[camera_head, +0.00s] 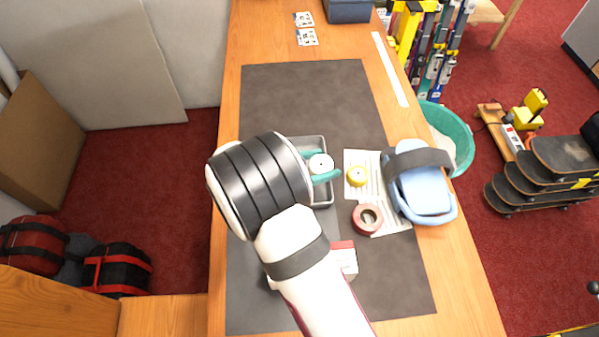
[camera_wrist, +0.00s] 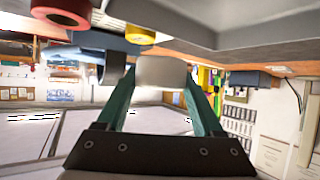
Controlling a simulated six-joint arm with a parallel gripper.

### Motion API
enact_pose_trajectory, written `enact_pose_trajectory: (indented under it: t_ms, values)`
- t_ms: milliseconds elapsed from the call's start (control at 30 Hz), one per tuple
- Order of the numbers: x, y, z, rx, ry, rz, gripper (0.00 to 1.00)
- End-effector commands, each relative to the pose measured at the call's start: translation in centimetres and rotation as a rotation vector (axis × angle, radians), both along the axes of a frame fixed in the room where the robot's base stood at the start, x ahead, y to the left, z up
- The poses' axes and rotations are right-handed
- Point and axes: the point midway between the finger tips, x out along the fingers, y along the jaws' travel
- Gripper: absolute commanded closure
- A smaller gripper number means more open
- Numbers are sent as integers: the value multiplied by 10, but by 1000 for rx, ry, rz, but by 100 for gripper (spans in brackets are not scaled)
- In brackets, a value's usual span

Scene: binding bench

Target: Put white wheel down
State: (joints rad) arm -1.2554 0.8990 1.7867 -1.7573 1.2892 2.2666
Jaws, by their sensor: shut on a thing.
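The white wheel (camera_head: 321,164) sits between the teal fingers of my gripper (camera_head: 322,167), over or in the grey metal tray (camera_head: 327,195). In the wrist view, the white wheel (camera_wrist: 160,72) is between the two fingertips of my gripper (camera_wrist: 160,82), which is shut on it. The gap below the wheel is hard to judge. My arm hides the left part of the tray.
A yellow roll (camera_head: 357,177) and a dark red ring (camera_head: 367,218) lie on or by printed sheets (camera_head: 392,222) right of the tray. The dark mat (camera_head: 310,95) is clear behind the tray.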

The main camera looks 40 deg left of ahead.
Motion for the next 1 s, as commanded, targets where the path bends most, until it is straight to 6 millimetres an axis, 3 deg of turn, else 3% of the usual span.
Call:
enact_pose_trajectory:
  t_ms: [100,233,467,800,833,1000]
  values:
    - [-12,30,-20,0,1,1,87]
    - [-18,46,-31,0,0,0,87]
    - [-19,48,-70,-3,1,0,87]
    - [-18,48,-74,-1,0,0,87]
    - [-18,48,-75,-1,0,0,30]
    - [-18,48,-74,-1,0,0,2]
